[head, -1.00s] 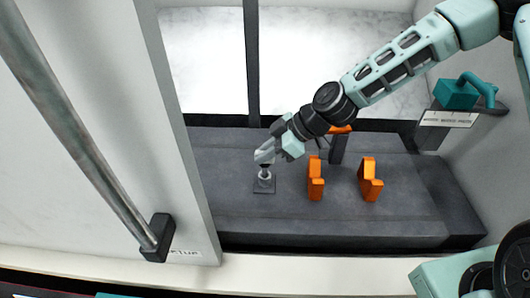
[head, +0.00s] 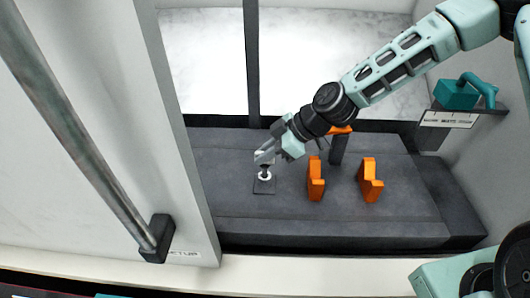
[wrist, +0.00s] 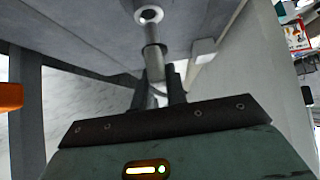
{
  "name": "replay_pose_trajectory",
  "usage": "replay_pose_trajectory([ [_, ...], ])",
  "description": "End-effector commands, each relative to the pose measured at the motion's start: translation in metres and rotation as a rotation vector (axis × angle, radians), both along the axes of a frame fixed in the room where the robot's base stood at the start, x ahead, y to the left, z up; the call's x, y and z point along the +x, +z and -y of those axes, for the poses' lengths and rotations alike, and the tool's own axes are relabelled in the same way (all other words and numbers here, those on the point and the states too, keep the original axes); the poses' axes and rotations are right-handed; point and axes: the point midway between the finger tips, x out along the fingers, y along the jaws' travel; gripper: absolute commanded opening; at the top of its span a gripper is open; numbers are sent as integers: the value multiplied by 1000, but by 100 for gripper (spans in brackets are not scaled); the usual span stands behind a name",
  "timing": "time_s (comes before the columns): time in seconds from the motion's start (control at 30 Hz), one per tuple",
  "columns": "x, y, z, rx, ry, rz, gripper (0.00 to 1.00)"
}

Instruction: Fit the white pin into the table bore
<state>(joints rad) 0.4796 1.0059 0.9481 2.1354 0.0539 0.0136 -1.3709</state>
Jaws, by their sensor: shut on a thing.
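My gripper (head: 264,160) is shut on the pin, above a small dark square plate (head: 264,189) on the table at the left. In the wrist view my gripper (wrist: 162,90) has its fingers around the pin (wrist: 152,54), which looks grey there and points away from me. A white ring (head: 265,177) around the table bore lies just under the gripper. It also shows in the wrist view (wrist: 148,14), with a dark centre beyond the pin's tip. The tip is close to the ring's near edge. I cannot tell whether it touches.
Two orange brackets (head: 315,179) (head: 370,180) stand on the grey table (head: 285,225) right of the plate. A dark post with an orange top (head: 339,145) is behind them. A white panel with a metal handle (head: 85,140) borders the left. A teal device (head: 457,95) sits at right.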

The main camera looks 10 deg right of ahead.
Motion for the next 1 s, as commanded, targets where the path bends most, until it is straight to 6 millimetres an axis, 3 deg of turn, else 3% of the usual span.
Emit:
replay_pose_trajectory([
  [1.0,0,-13,0,0,0,0,0],
])
